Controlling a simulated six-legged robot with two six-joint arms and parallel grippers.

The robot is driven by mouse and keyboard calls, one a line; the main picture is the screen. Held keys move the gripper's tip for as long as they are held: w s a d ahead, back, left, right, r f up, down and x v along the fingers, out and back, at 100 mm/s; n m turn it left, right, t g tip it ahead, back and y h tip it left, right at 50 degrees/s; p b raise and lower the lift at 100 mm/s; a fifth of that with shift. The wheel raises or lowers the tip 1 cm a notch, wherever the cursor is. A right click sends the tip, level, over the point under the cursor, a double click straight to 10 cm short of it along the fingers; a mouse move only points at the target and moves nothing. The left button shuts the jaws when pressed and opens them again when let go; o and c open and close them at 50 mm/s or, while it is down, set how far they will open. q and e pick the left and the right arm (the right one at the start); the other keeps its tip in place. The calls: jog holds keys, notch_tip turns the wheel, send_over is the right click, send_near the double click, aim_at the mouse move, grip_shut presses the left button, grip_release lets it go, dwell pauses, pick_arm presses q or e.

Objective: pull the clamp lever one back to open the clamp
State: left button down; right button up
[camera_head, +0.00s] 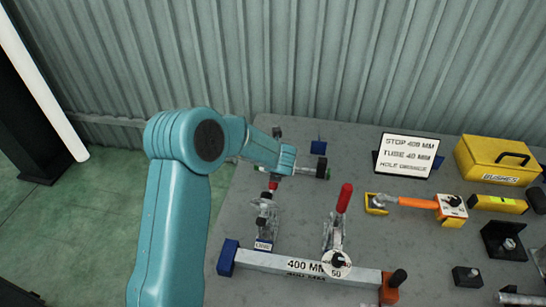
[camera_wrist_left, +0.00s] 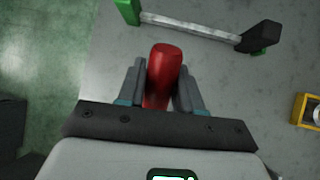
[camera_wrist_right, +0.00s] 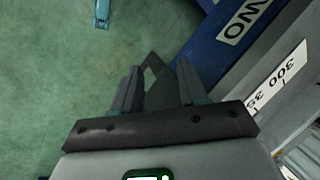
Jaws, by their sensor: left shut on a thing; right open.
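Clamp one (camera_head: 264,222), a metal toggle clamp beside a label reading ONE, stands on the grey bench at the left end of the long tube. Its red lever grip (camera_head: 273,186) is mostly hidden under my left gripper (camera_head: 281,172) in the head view. In the left wrist view the red grip (camera_wrist_left: 163,75) sits between the two fingers of my left gripper (camera_wrist_left: 161,84), which is shut on it. My right gripper (camera_wrist_right: 158,85) is open, with nothing held between its fingers, and shows only in its own wrist view.
A second clamp with a red handle (camera_head: 344,197) stands to the right. The tube marked 400 MM (camera_head: 270,260) lies in front. A sign (camera_head: 408,154), yellow box (camera_head: 497,160) and orange-handled tool (camera_head: 415,203) are farther right. A blue block marked TWO (camera_wrist_right: 215,50) is near my right gripper.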

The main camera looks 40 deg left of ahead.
pick_arm(q)
jog(key=shift+p, duration=0.55)
jog(key=c, duration=0.9)
grip_release()
jog(key=shift+f, duration=0.1)
jog(key=shift+o, duration=0.2)
jog(key=shift+w, duration=0.15)
jog(key=v, duration=1.6)
jog(key=shift+r, duration=0.25)
jog(key=shift+w+a, duration=0.15)
